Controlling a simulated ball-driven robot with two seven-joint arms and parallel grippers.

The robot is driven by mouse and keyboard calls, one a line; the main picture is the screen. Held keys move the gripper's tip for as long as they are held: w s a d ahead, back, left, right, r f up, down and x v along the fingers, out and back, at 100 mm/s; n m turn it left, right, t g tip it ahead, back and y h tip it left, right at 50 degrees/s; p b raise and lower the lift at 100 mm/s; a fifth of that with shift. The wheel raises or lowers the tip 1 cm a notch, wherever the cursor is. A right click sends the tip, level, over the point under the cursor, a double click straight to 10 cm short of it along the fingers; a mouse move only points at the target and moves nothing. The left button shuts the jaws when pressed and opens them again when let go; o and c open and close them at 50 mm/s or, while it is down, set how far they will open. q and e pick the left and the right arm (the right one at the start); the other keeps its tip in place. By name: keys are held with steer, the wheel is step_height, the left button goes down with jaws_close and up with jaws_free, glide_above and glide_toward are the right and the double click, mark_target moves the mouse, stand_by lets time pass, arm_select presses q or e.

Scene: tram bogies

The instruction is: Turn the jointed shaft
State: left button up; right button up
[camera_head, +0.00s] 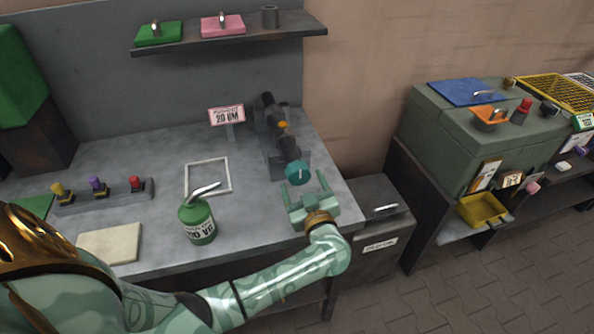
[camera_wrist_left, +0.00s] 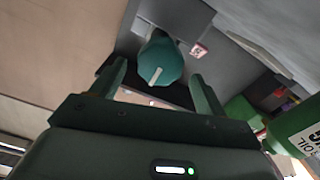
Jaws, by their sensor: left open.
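The jointed shaft (camera_head: 284,138) is a dark assembly with an orange middle part, set on a grey stand near the back right of the workbench. Its near end carries a teal knob (camera_head: 298,172) with a pale line on it. My left gripper (camera_head: 306,190) is open, just in front of the knob, with its fingers pointing at it. In the left wrist view the knob (camera_wrist_left: 161,60) shows beyond and between the open fingers (camera_wrist_left: 158,80), and they look apart from it. My right gripper is not in view.
A green oil can (camera_head: 198,222) with a spout stands left of my left forearm. A white square frame (camera_head: 208,177), a sign (camera_head: 227,115) and a rack of coloured knobs (camera_head: 104,192) are on the bench (camera_head: 160,165). A shelf (camera_head: 255,37) hangs above.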

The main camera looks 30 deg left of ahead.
mark_target(296, 169)
arm_select(q)
steer(key=b+x, duration=0.1)
steer(key=x, duration=0.5)
steer(key=shift+w+a, duration=0.1)
steer(key=c, duration=1)
